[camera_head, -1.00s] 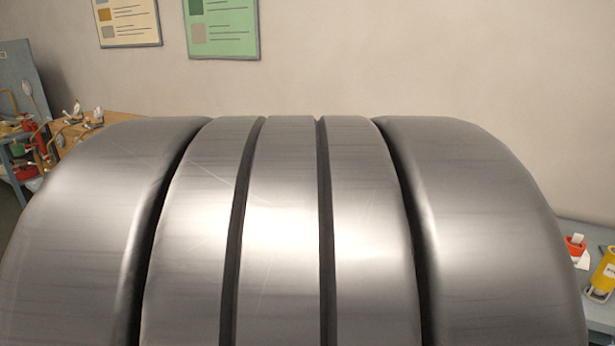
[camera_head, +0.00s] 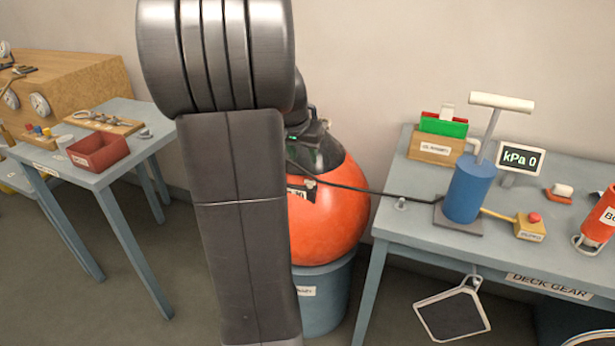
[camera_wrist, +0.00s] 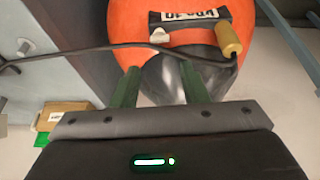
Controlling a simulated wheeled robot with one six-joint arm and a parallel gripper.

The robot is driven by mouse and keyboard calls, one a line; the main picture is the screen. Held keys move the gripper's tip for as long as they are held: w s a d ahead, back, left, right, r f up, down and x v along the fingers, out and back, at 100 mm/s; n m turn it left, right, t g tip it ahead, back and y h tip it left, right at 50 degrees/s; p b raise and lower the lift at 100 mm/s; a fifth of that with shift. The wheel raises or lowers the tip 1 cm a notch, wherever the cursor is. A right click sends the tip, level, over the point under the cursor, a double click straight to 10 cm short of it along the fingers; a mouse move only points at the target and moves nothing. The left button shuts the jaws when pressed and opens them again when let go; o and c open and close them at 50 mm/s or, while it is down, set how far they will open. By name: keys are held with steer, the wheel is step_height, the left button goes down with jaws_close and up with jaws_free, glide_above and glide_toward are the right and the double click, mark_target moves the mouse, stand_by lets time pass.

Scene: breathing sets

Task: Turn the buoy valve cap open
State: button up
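The buoy (camera_head: 332,220) is a large orange ball with a dark grey top, resting on a blue drum in the head view. Its orange side also fills the top of the wrist view (camera_wrist: 150,75). There I see a label on a dark strip, a small white fitting (camera_wrist: 159,35) at its left end, and a yellow-brown knob (camera_wrist: 229,39) at its right. I cannot tell which one is the valve cap. My gripper (camera_wrist: 160,76) has two green fingers apart with nothing held, pointing at the buoy. In the head view my arm hides most of it.
A black hose (camera_head: 372,190) runs from the blue pump (camera_head: 468,188) to the buoy; it crosses in front of my fingers in the wrist view. The right table (camera_head: 420,225) carries a kPa display (camera_head: 520,158). The left table (camera_head: 125,125) holds a red bin (camera_head: 98,151).

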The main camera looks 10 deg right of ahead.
mark_target(310, 180)
steer(key=x, duration=1.1)
steer(key=shift+w+f, duration=0.1)
steer(key=shift+f, duration=0.3)
steer(key=c, duration=0.7)
